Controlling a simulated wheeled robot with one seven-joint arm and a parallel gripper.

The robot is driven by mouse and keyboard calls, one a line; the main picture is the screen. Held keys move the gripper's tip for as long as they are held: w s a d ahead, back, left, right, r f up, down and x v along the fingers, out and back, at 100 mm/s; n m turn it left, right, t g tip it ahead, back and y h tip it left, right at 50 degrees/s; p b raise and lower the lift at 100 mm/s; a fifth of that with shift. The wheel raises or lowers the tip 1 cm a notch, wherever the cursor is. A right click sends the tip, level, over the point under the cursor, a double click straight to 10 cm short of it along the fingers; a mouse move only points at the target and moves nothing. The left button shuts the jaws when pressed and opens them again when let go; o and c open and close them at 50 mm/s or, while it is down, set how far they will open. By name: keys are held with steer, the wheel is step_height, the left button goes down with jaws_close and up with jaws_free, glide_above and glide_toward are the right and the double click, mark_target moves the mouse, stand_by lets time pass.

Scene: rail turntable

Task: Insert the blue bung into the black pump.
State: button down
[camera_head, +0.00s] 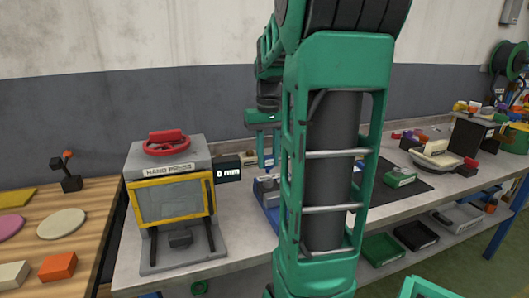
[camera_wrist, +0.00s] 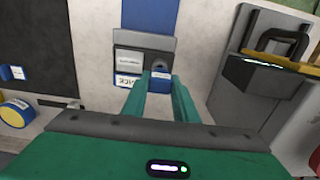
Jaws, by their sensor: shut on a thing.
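My gripper (camera_wrist: 160,84) points down over the vice (camera_wrist: 128,80), with its green fingers close together. A small blue piece, which looks like the blue bung (camera_wrist: 161,75), shows between the fingertips in the wrist view; the fingers hide most of it. In the head view my gripper (camera_head: 267,163) is just behind my green arm, above the blue and grey vice (camera_head: 268,188). My arm hides part of the vice. I cannot make out the black pump for certain in either view.
A grey hand press (camera_head: 181,238) with a yellow-framed guard and red wheel stands left of the vice. A 0 mm display (camera_head: 228,175) stands beside it. A dark mat (camera_head: 405,188) with a green box (camera_head: 400,177) lies to the right. Bins stand on the lower shelf.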

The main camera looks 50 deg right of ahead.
mark_target(268, 165)
steer(key=shift+f, duration=0.45)
steer(key=shift+s, duration=0.1)
stand_by(0.4)
steer(key=shift+f, duration=1.6)
stand_by(1.1)
steer(key=c, duration=1.3)
jaws_free()
steer(key=shift+c, duration=0.2)
step_height(268, 165, up, 11)
steer(key=shift+f, duration=0.15)
